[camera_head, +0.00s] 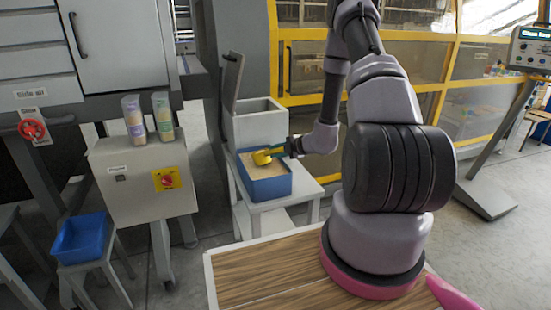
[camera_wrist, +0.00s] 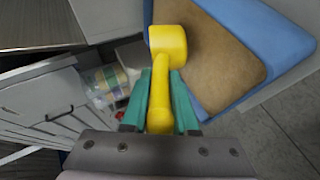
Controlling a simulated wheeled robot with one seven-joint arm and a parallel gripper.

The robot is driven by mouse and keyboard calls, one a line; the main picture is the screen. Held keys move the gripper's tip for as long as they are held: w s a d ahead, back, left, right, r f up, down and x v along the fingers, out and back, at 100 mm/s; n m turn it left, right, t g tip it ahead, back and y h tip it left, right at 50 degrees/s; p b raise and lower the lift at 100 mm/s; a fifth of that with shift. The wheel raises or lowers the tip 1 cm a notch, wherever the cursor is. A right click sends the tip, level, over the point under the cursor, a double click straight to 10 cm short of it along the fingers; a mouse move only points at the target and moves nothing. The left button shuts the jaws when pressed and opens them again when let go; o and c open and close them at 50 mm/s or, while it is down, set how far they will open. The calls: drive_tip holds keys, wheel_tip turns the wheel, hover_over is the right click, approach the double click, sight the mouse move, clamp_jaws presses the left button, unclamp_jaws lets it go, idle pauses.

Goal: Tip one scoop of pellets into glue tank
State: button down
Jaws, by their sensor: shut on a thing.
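A yellow scoop (camera_head: 264,156) is in my gripper over a blue bin of tan pellets (camera_head: 270,188). In the wrist view the scoop (camera_wrist: 167,45) points away from me, with its handle between the two green fingers of my gripper (camera_wrist: 160,100). The scoop's head overlaps the near left part of the blue bin (camera_wrist: 270,30) and its pellets. I cannot tell whether the scoop holds pellets or touches them. An open white box with a raised lid (camera_head: 258,122) stands right behind the bin; its inside is mostly hidden, and I cannot tell if it is the glue tank.
The bin and white box stand on a small grey table (camera_head: 303,187). A grey cabinet (camera_head: 140,180) with two tubes on top is at left, beside a blue crate (camera_head: 80,238) on a stool. A yellow-framed machine (camera_head: 420,75) stands behind my arm.

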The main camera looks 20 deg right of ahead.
drive_tip(key=shift+r, duration=2.65)
